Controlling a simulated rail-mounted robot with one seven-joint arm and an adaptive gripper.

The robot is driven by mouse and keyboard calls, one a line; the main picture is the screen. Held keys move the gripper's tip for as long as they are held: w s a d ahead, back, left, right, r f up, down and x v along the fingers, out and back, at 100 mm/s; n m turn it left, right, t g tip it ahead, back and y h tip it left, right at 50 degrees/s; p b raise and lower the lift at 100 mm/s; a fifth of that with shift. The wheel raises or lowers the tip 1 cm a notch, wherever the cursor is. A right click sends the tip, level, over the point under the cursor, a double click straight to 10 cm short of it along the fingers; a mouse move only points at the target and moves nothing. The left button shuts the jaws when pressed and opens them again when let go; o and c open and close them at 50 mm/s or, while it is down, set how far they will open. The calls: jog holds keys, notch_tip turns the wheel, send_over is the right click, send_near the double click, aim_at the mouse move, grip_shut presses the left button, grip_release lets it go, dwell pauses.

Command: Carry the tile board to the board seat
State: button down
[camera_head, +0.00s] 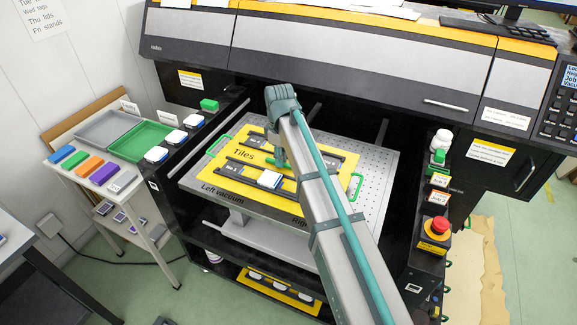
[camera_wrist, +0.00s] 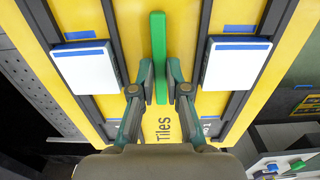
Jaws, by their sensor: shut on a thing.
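The tile board (camera_head: 227,155) is a yellow plate marked "Tiles", with dark rails and green end handles. It is over the perforated metal bed (camera_head: 374,157); I cannot tell whether it touches it. In the wrist view the board (camera_wrist: 215,100) fills the middle, with a white tile (camera_wrist: 85,68) on the left and another (camera_wrist: 235,65) on the right. My gripper (camera_wrist: 160,88) is shut on the board's green middle handle (camera_wrist: 158,45). My arm hides part of the board in the head view. No label names a board seat.
A side table on the left holds a grey tray (camera_head: 104,127), a green tray (camera_head: 140,140) and several coloured blocks. A red stop button (camera_head: 438,225) and bottles stand on the right ledge. The printer hood (camera_head: 335,60) hangs behind. Another yellow board (camera_head: 262,284) lies on the lower shelf.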

aim_at(288, 169)
jog(key=w+f, duration=0.1)
jog(key=w+d+f+p, duration=0.1)
jog(key=f, duration=0.1)
jog(key=w+d+f, duration=0.1)
jog(key=shift+w+d+f, duration=0.1)
jog(key=shift+w+f, duration=0.05)
jog(key=shift+f, duration=0.2)
notch_tip(288, 169, down, 2)
jog(key=shift+f+p, duration=0.25)
jog(key=shift+p, duration=0.8)
jog(key=shift+f, duration=0.25)
jog(key=shift+f, duration=0.25)
jog(key=c, duration=1.2)
grip_release()
notch_tip(288, 169, up, 12)
jog(key=b, duration=0.4)
jog(key=shift+r, duration=0.25)
